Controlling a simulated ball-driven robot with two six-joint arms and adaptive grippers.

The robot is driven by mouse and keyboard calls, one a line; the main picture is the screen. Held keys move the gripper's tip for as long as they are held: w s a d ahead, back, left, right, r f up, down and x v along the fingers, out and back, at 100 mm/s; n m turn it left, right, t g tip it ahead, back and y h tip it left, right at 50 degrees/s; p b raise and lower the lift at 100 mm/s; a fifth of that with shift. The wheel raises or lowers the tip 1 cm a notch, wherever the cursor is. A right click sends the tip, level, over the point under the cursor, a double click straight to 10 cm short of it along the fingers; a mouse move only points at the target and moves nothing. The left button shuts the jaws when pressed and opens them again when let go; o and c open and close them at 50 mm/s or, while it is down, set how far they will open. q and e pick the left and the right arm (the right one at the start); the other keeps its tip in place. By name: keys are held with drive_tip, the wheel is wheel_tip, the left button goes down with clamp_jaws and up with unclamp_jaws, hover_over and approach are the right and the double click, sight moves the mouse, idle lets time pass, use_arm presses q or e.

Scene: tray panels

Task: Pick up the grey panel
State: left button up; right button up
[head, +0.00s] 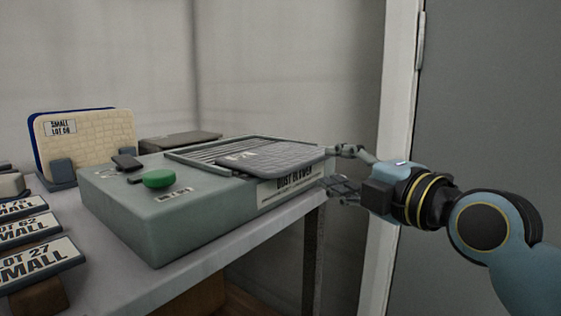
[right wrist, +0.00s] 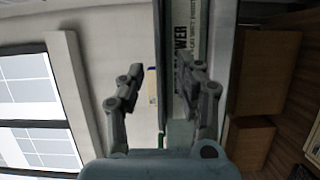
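The grey panel (head: 272,154) lies nearly flat on top of the dust blower (head: 150,208), over its slatted grille (head: 205,148), with its right edge near the blower's front right corner. My right gripper (head: 340,169) comes in from the right, just off that edge, with its fingers apart, one at about panel height and one lower. The right wrist view shows the same gripper (right wrist: 158,75) open, with the lettered blower side close to one finger. Nothing is seen held. Whether a fingertip touches the panel or blower is unclear. My left gripper is not in view.
A green button (head: 159,178) sits on the blower's top left. A cream panel (head: 85,138) stands in a holder behind, and another flat panel (head: 180,141) lies behind the blower. Lot signs (head: 35,264) fill the left of the table (head: 235,246). A door frame (head: 388,150) is close behind my right arm.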

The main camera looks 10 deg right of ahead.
sight(320, 160)
drive_tip(key=b+x, duration=0.1)
drive_tip(key=x, duration=0.4)
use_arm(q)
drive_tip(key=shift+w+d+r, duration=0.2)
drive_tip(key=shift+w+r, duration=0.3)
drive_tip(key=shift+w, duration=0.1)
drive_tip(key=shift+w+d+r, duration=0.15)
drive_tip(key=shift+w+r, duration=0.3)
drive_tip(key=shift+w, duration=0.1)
use_arm(e)
drive_tip(key=shift+r, duration=0.1)
clamp_jaws()
